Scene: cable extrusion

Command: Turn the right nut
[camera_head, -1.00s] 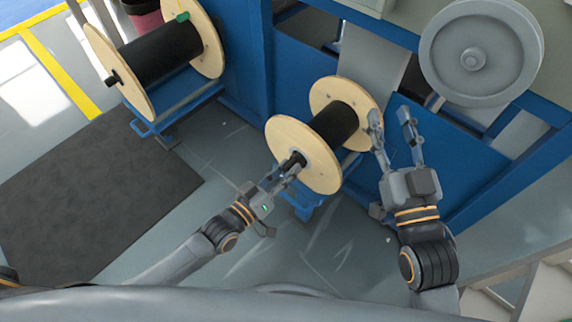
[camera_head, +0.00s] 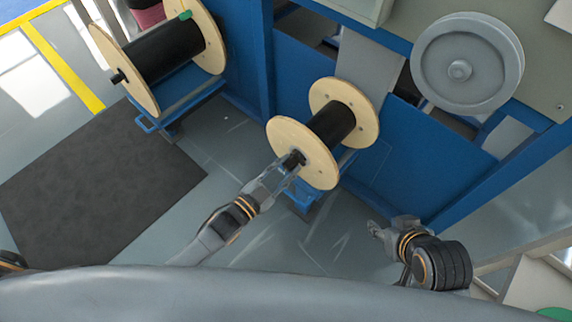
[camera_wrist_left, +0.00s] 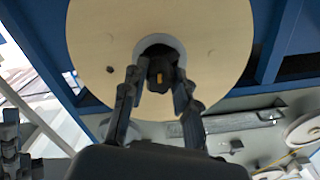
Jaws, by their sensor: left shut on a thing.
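A cable spool with pale wooden flanges (camera_head: 300,150) and a black wound core (camera_head: 332,123) sits on a blue stand in the middle of the head view. A dark nut (camera_head: 296,158) sits at the centre of its near flange. My left gripper (camera_head: 288,166) reaches it from the lower left and is shut on it. In the left wrist view, the two fingers (camera_wrist_left: 157,88) sit on either side of the dark nut (camera_wrist_left: 160,72), which shows a small orange mark. My right gripper (camera_head: 374,228) is away from the spool, low at right; its finger opening is unclear.
A second spool (camera_head: 165,52) on a blue cart stands at upper left, beside a dark floor mat (camera_head: 95,195). A blue machine frame (camera_head: 410,150) with a grey wheel (camera_head: 467,62) fills the upper right. Floor between mat and spool is clear.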

